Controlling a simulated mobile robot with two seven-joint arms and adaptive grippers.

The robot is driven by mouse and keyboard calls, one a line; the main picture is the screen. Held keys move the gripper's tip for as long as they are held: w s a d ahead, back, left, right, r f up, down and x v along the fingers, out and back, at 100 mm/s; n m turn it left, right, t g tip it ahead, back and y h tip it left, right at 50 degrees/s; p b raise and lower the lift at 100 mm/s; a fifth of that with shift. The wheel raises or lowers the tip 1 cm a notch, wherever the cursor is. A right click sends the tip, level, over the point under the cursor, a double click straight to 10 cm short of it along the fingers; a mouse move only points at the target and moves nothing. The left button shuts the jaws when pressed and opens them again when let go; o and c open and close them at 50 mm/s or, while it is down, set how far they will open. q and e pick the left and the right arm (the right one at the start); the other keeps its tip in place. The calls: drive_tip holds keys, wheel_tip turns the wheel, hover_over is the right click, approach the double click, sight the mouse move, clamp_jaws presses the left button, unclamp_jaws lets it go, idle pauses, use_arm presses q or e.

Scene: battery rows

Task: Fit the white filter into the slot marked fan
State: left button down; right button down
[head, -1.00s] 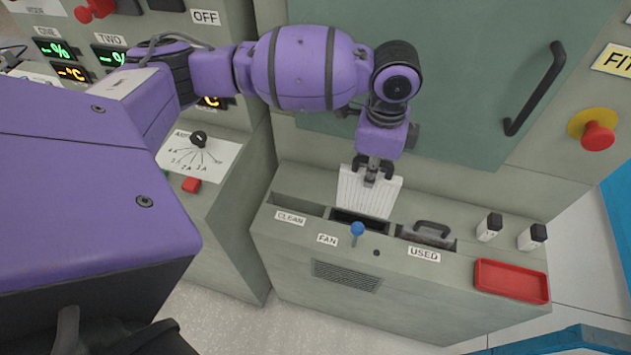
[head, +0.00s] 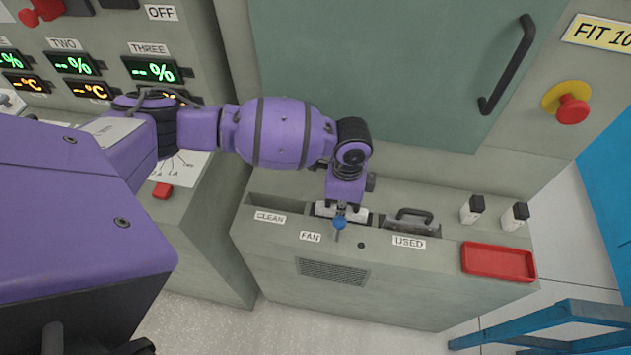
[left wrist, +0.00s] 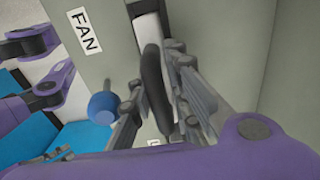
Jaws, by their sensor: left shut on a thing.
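The white filter (head: 322,210) is down in the fan slot, with only its top edge showing in the head view. The slot is behind the FAN label (head: 310,236) and a blue knob (head: 339,223). My left gripper (head: 346,212) is shut on the filter's dark handle, right over the slot. In the left wrist view the fingers lie on both sides of the black handle (left wrist: 153,80), with a white part of the filter (left wrist: 146,28) beyond it. How deep the filter sits is hidden. My right gripper is not in view.
The CLEAN slot (head: 275,203) is to the left and looks empty. The USED slot to the right holds a grey filter with a black handle (head: 414,215). Two small white-and-black blocks (head: 472,209) and a red tray (head: 498,262) are further right. A green door (head: 400,70) rises behind.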

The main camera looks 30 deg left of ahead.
use_arm(q)
drive_tip(key=shift+w, duration=0.15)
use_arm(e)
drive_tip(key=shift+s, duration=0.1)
use_arm(q)
drive_tip(key=c, duration=2.1)
unclamp_jaws()
drive_tip(key=shift+f, duration=0.15)
drive_tip(key=shift+o, duration=0.8)
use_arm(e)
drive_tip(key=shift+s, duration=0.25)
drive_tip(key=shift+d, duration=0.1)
